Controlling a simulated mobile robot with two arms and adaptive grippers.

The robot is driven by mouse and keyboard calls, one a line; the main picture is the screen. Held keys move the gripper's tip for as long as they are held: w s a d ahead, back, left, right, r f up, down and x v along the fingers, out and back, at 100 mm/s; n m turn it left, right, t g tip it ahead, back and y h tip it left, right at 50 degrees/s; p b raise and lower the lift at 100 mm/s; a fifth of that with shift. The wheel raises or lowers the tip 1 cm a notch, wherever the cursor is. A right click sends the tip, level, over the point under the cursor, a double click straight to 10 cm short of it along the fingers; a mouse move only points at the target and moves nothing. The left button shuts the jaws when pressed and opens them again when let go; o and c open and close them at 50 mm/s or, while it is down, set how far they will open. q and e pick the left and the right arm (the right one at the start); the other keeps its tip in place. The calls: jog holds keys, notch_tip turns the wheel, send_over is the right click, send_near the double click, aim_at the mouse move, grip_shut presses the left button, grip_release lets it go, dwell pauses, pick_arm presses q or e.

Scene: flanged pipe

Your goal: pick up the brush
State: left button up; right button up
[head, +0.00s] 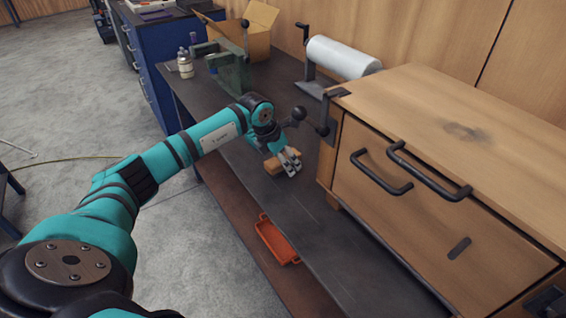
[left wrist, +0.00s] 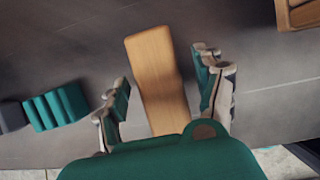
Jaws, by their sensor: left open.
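The brush, seen as a plain tan wooden block (head: 272,169), lies on the dark bench top (head: 345,248); its bristles do not show. My left gripper (head: 289,162) is low over the bench at the block and partly covers it in the head view. In the left wrist view the block (left wrist: 155,70) lies between the two spread fingers of my left gripper (left wrist: 165,72), with a gap on each side. Its near end is hidden behind the gripper's teal body. My right gripper is not in view.
A wooden drawer cabinet (head: 440,200) with black handles stands close on the right. A white roll (head: 342,58) is behind it. A green metal tool (head: 231,68), a bottle (head: 185,65) and an open carton (head: 250,28) stand farther back. An orange tray (head: 275,242) is below.

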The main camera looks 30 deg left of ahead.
pick_arm(q)
jog(key=shift+f, duration=0.25)
dwell(0.3)
jog(key=c, duration=1.3)
